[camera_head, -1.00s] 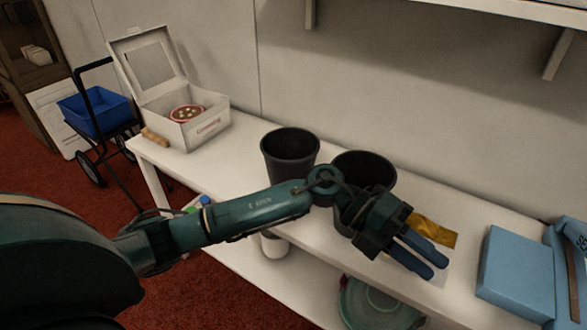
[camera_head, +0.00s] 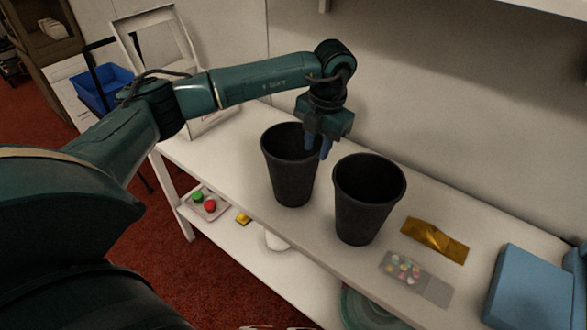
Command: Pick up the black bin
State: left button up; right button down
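Two black bins stand upright on the white table. One black bin (camera_head: 290,180) is left of centre, and the other black bin (camera_head: 366,205) stands just to its right. My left gripper (camera_head: 318,151) points down at the right-hand rim of the left bin, with its blue fingers a little apart. The fingertips overlap the rim in the picture; I cannot tell whether they touch it. Nothing shows held in the gripper. My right gripper is out of view.
A gold packet (camera_head: 435,240), a clear packet of coloured pieces (camera_head: 413,277) and a blue box (camera_head: 526,287) lie to the right. My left arm partly hides the white box (camera_head: 141,22) at the back left. A lower shelf (camera_head: 233,246) holds small items.

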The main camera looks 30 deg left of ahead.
aim_at(313, 167)
pick_arm(q)
jog(key=shift+w+a+f+p, duration=0.15)
jog(key=shift+f+p, duration=0.1)
jog(key=shift+f, duration=0.8)
jog(key=shift+s+a+f+p, duration=0.1)
jog(key=shift+f+p, duration=0.2)
jog(key=shift+f, duration=0.75)
jog(key=shift+w+a+f+p, duration=0.15)
jog(key=shift+f+p, duration=0.1)
jog(key=shift+f, duration=0.8)
jog(key=shift+s, duration=0.1)
jog(key=shift+c, duration=0.2)
grip_shut()
jog(key=shift+r, duration=0.1)
